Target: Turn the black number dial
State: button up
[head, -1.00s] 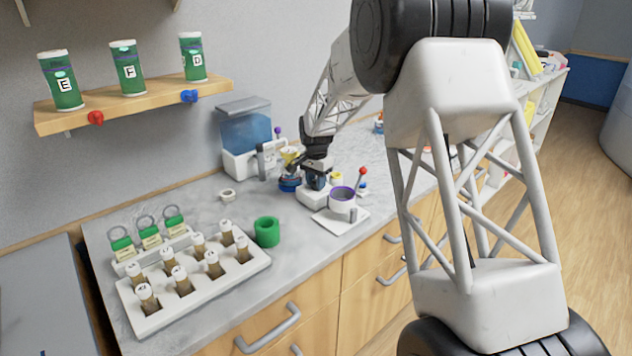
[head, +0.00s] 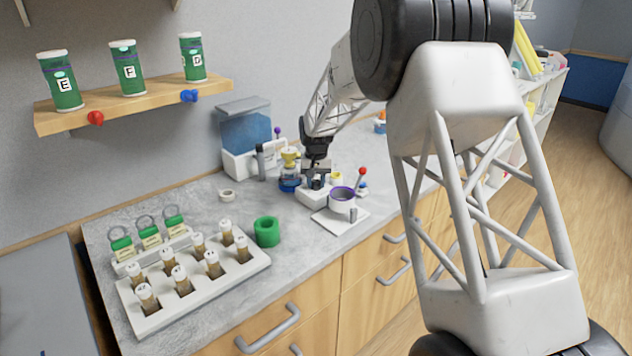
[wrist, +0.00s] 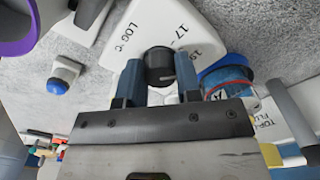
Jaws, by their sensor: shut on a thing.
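A white stand with a purple-rimmed cup (head: 342,200) is close on the right. A blue-based flask (head: 290,184) is close on the left. Grey counter lies clear between.

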aim_at(316, 181)
dwell(0.3)
jog(key=o, duration=0.9)
jog(key=shift+o, duration=0.2)
jog(key=shift+r, duration=3.9)
